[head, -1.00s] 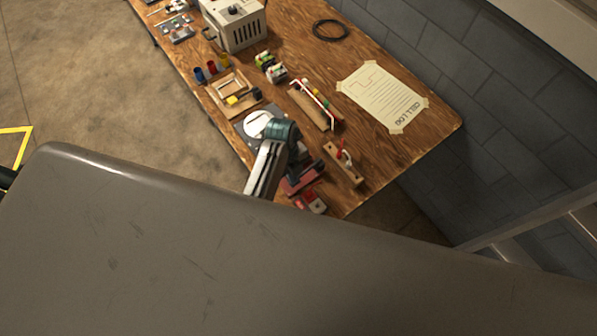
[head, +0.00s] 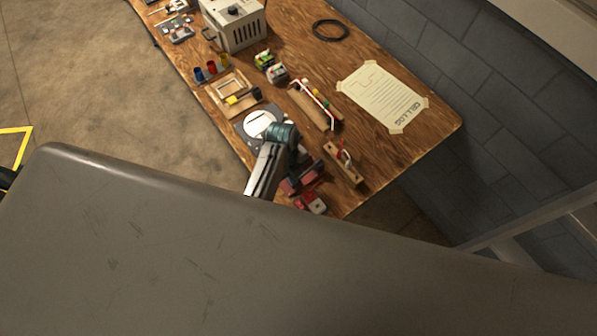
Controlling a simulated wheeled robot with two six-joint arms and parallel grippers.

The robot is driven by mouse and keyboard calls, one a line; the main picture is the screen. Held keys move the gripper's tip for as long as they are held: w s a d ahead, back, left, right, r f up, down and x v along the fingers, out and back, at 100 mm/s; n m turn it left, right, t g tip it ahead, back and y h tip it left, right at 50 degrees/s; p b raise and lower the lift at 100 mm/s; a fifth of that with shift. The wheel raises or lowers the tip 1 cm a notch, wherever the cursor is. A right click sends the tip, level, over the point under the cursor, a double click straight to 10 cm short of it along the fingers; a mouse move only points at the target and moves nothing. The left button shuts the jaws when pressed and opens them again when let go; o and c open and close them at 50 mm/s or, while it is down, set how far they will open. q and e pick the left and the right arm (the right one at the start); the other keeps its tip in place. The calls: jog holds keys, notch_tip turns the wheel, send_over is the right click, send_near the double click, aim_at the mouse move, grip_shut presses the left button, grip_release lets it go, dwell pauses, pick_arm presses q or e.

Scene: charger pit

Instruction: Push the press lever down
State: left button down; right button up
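My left arm reaches in over the front edge of the bench, past its teal joint. My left gripper (head: 296,166) is dark and small, close to a dark red device (head: 306,180) near the bench's near end. I cannot tell whether it touches the device or whether its fingers are open. I cannot make out for sure which part is the press lever; the arm hides part of this area. A wooden block with a red handle (head: 343,163) lies just right of the gripper. My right gripper is not in view.
A red and grey item (head: 312,203) lies at the near corner. A wooden rack (head: 314,106), a wooden frame (head: 232,94) and a grey box (head: 235,24) stand farther along the bench. A taped paper sheet (head: 383,97) lies at the right, with bare wood around it.

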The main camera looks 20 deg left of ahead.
pick_arm(q)
jog(key=shift+r+p, duration=0.4)
jog(key=shift+r, duration=3.6)
